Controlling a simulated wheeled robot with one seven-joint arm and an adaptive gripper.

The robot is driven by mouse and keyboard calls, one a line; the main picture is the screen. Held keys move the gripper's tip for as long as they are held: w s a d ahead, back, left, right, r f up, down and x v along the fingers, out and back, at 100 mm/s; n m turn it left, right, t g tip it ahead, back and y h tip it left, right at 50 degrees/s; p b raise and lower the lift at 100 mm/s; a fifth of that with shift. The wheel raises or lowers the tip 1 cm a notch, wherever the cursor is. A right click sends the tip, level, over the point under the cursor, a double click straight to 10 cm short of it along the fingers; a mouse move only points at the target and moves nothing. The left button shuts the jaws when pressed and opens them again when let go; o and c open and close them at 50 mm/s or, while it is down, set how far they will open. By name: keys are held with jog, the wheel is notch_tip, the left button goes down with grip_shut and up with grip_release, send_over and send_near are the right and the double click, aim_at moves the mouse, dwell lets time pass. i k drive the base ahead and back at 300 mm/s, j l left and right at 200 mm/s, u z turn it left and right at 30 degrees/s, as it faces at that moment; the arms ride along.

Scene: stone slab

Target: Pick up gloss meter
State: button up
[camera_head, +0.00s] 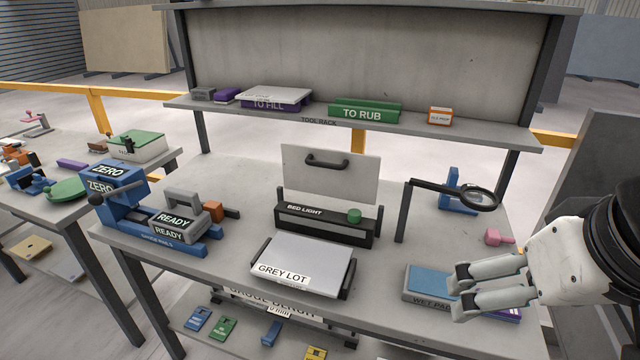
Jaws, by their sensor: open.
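No label in the head view reads gloss meter, and I cannot tell for sure which object it is. A grey block with a handle and a READY label (178,216) sits on a blue fixture (125,215) at the bench's left. A purple item (510,314) at the front right is mostly hidden behind my gripper. My gripper (460,289) is open, with its two pale fingers pointing left over the right end of the blue-topped wet pad (428,281). I see nothing between the fingers.
A grey lot panel (303,262) and a black bed light (325,223) occupy the bench's middle. Coloured items lie on the lower shelf.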

aim_at(186, 225)
jog(key=i+j, duration=0.55)
jog(key=j, duration=0.2)
jog(key=i+j+u, duration=0.1)
jog(key=i+j, duration=0.45)
jog(key=j, duration=0.15)
